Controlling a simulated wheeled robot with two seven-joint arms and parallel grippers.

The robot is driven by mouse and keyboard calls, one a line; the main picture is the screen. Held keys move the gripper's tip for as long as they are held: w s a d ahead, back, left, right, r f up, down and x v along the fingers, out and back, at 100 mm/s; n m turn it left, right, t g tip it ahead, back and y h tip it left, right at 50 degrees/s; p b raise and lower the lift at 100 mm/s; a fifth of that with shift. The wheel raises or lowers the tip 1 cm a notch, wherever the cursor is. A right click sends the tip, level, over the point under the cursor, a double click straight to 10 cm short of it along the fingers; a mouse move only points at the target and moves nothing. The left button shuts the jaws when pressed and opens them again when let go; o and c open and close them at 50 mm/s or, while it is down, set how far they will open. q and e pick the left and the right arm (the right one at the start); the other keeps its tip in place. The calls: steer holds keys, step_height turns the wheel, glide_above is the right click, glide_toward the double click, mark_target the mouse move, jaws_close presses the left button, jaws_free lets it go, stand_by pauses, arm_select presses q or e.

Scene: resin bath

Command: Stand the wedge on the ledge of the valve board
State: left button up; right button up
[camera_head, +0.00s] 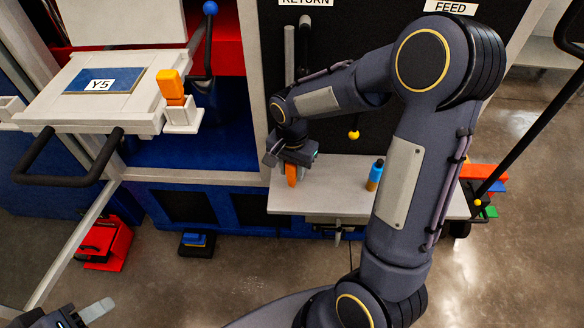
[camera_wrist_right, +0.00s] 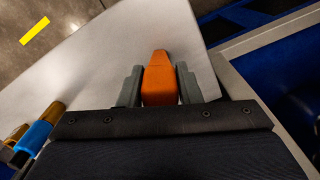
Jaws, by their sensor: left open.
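An orange wedge (camera_head: 291,174) is upright over the left part of the pale grey ledge (camera_head: 330,196) of the black valve board (camera_head: 345,118). My right gripper (camera_head: 293,162) is above it, with its jaws down around it. In the right wrist view the wedge (camera_wrist_right: 160,80) sits between both grey fingers (camera_wrist_right: 160,88), which press against its sides. I cannot tell whether its lower end touches the ledge (camera_wrist_right: 80,75). My left gripper (camera_head: 85,315) is at the bottom left corner, partly cut off, open and away from everything.
A blue and orange bottle (camera_head: 375,176) stands on the ledge right of the wedge. A yellow knob (camera_head: 353,134) hangs in front of the board. At left, a white tray marked Y5 (camera_head: 60,108) has an orange block (camera_head: 171,86) at its corner. The ledge between wedge and bottle is clear.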

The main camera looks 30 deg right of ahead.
steer(key=o, duration=0.4)
steer(key=shift+r, duration=0.1)
